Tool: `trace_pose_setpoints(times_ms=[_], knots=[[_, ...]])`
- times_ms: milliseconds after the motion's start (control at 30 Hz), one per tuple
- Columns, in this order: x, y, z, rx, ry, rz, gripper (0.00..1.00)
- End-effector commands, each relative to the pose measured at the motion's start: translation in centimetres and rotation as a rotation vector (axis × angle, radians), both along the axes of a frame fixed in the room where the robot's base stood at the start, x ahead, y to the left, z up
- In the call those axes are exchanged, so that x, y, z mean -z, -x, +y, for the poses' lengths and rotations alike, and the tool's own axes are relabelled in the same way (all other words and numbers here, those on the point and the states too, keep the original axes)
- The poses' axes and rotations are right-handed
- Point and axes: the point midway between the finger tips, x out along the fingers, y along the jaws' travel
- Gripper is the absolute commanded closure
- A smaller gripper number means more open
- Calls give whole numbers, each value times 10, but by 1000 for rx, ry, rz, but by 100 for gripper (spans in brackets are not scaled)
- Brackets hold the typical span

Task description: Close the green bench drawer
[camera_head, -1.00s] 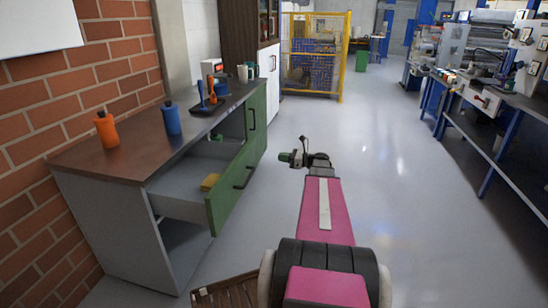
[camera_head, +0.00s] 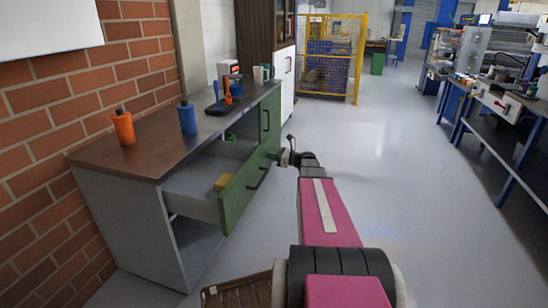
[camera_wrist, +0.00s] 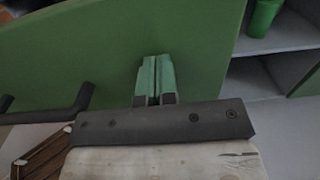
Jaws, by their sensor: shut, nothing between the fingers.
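The green bench drawer (camera_head: 240,196) stands pulled out from the grey bench under the dark worktop (camera_head: 150,138). A yellow item (camera_head: 223,182) lies inside it. Its dark bar handle (camera_head: 259,178) is on the green front. My gripper (camera_head: 277,157) is at the drawer front's right end, on the outer side. In the wrist view my gripper (camera_wrist: 155,75) is shut and empty, its green fingertips pointing at the green front (camera_wrist: 100,60). The dark handle (camera_wrist: 60,108) shows left of the fingers. I cannot tell whether the fingertips touch the front.
On the worktop stand an orange bottle (camera_head: 123,127), a blue bottle (camera_head: 187,117) and a dark tray (camera_head: 217,109) with tools. A slatted brown thing (camera_head: 238,292) lies on the floor near me. Open floor (camera_head: 390,170) extends to the right.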

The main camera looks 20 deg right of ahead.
Motion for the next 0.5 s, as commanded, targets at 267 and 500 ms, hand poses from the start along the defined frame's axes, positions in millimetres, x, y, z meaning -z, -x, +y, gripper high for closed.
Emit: trace_pose_setpoints(times_ms=[267,500], knots=[[0,-1,1,0,0,0,100],[0,-14,19,-1,0,0,100]])
